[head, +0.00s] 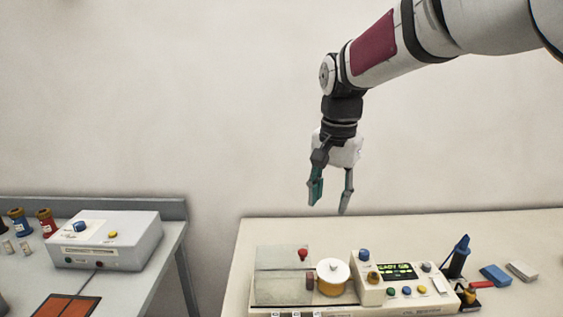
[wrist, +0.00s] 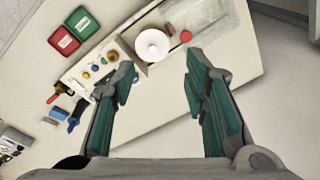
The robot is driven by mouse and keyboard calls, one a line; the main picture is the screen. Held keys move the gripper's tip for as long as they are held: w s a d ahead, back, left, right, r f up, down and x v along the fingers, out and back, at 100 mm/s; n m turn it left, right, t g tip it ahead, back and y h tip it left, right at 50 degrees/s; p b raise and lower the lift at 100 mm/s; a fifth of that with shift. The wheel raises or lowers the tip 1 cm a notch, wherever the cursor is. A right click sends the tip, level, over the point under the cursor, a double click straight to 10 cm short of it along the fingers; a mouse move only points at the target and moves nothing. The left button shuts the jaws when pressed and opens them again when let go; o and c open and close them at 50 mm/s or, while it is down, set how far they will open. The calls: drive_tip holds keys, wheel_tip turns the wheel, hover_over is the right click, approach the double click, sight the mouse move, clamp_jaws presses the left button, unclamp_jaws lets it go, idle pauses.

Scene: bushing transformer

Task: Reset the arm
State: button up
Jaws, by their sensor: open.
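My gripper (head: 329,200) hangs from my arm above the back part of the right table, pointing down. Its two teal fingers are apart, with nothing between them. In the wrist view my gripper (wrist: 160,92) is also open and empty. Below and in front of it on the table is a machine (head: 372,295) with a small screen, coloured buttons and a white round spool (head: 333,271). The spool also shows in the wrist view (wrist: 152,45), beyond the fingertips. My gripper touches none of these.
A clear cover (head: 282,258) with a red knob (head: 303,254) is left of the spool. A dark blue upright tool (head: 459,258), a blue block (head: 495,275) and a grey block (head: 522,270) are at right. Another table holds a grey box (head: 104,241). Red and green trays show in the wrist view (wrist: 74,30).

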drive_tip(key=s+d+r+n+t, duration=0.1)
drive_tip(key=s+d+r+n, duration=0.15)
drive_tip(key=s, duration=0.45)
drive_tip(key=s+d+r+n+t, duration=0.1)
drive_tip(key=s+d+r, duration=0.15)
drive_tip(key=s, duration=0.45)
drive_tip(key=s+d+f+n+t, duration=0.1)
drive_tip(key=s+f, duration=0.1)
drive_tip(key=s, duration=0.4)
drive_tip(key=s+d+f+n+t, duration=0.1)
drive_tip(key=s+d+f+n, duration=0.1)
drive_tip(key=s, duration=0.3)
drive_tip(key=shift+s+d, duration=0.15)
drive_tip(key=shift+s, duration=0.2)
